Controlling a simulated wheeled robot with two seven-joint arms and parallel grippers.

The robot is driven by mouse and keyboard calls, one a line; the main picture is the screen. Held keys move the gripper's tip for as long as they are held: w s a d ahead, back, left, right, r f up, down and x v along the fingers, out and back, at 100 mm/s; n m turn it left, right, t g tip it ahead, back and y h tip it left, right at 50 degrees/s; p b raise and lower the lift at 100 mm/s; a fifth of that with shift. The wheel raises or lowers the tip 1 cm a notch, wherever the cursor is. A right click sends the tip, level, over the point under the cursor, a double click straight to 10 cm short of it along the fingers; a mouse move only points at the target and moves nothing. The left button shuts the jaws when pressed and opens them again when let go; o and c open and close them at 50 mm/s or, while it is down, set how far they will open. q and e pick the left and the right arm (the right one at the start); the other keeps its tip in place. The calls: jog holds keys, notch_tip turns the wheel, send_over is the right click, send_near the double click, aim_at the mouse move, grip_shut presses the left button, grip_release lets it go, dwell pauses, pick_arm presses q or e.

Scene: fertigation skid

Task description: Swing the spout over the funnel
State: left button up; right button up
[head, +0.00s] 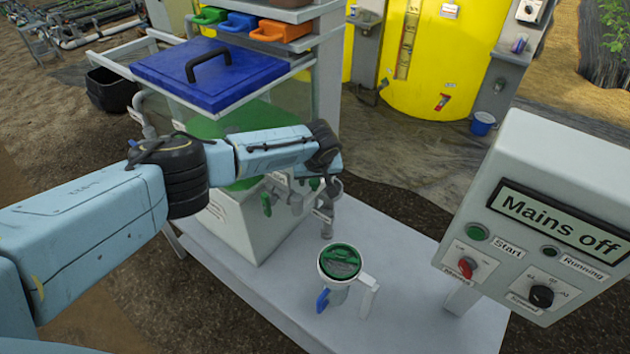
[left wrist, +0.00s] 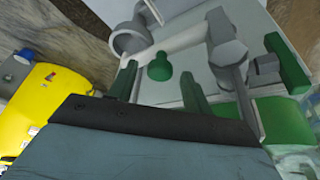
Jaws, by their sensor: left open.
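The funnel (head: 341,262) is a round white-rimmed vessel, green inside, with a blue lever and a white bracket, on the pale bench. Grey pipework that looks like the spout (head: 326,217) hangs behind it, partly hidden by my left gripper. My left gripper (head: 328,183) is over this pipework, its fingers hard to make out in the head view. In the left wrist view my left gripper (left wrist: 160,77) is open, its fingers either side of a small green knob (left wrist: 158,67) with no contact visible. Grey pipe parts (left wrist: 226,55) stand beside it. My right gripper is out of view.
A control box (head: 535,230) reading "Mains off" stands at the right. The bench top (head: 400,240) is clear around the funnel. A blue lid (head: 208,72), coloured bins (head: 238,22) and a white tank (head: 240,225) are at the left. A yellow tank (head: 435,60) stands behind.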

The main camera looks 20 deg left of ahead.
pick_arm(q)
jog(key=shift+w+f, duration=0.1)
jog(key=shift+f, duration=0.05)
jog(key=shift+c, duration=0.4)
grip_shut()
